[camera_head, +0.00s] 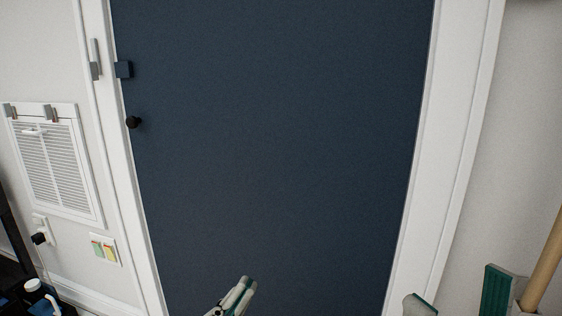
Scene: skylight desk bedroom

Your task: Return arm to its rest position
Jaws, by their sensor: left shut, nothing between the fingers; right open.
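My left gripper (243,288) shows at the bottom edge, left of centre, in front of the dark blue door. Its pale fingers with green pads lie together, shut with nothing between them. My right gripper (458,290) is at the bottom right, with its two green-padded fingers wide apart, open and empty. Only the finger ends show; both arms are below the picture.
A wall vent (58,170) is at left. A white-capped item (35,287) is at lower left. A wooden pole (543,265) stands beside the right gripper.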

